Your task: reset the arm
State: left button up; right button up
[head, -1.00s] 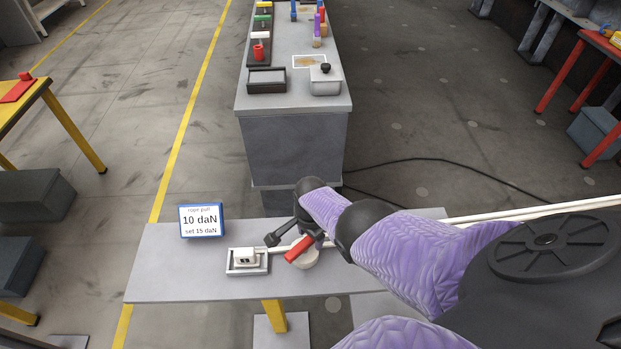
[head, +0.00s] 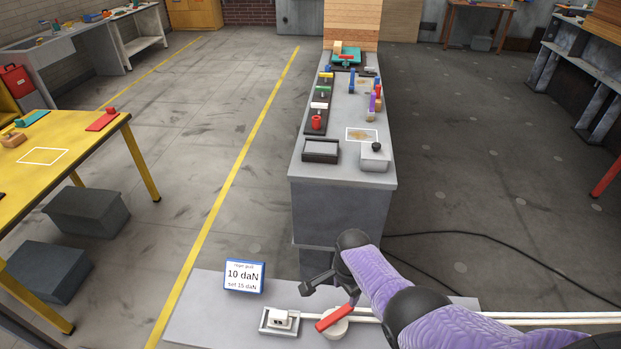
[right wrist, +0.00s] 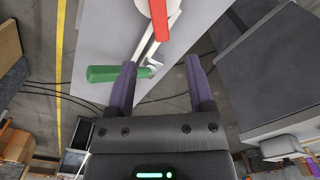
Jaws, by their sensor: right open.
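My right arm comes in from the lower right in the head view. Its right gripper (head: 306,288) is open, above the grey bench (head: 205,310) and just behind the red lever (head: 334,318). In the right wrist view the two fingers (right wrist: 160,75) stand apart. A green handle (right wrist: 104,74) shows by the left fingertip, and I cannot tell whether they touch. The red lever (right wrist: 158,18) lies beyond the fingertips there, on a round white base. A display (head: 244,275) reads rope pull 10 daN, set 15 daN. My left gripper is out of view.
A white block (head: 283,319) sits in a small tray on the bench. Behind stands a long grey counter (head: 345,205) with several items. A yellow table (head: 100,150) is at left. A black cable lies on the floor at right.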

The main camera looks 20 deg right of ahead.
jog(key=s+a+r+n+t, duration=0.1)
jog(key=s+a+r+n, duration=0.25)
jog(key=s+n, duration=0.25)
jog(key=s+a+r+n+t+b, duration=0.1)
jog(key=s+a+r+n, duration=0.2)
jog(key=s+r+n, duration=0.25)
jog(key=s+a+r+n+t, duration=0.1)
jog(key=s+a+r+n, duration=0.2)
jog(key=s+n, duration=0.35)
notch_tip(320, 180, down, 38)
jog(key=s+g+b, duration=0.1)
jog(key=s+b, duration=0.2)
jog(key=b, duration=1.6)
jog(key=s+d+f+b, duration=0.1)
jog(key=s+f+b, duration=0.4)
jog(key=f, duration=0.5)
jog(key=s+d+f+n+g+b, duration=0.1)
jog(key=s+d+f+b, duration=0.1)
jog(key=s+f+b, duration=0.4)
notch_tip(320, 180, down, 5)
jog(key=shift+s+r, duration=0.15)
jog(key=shift+s, duration=0.7)
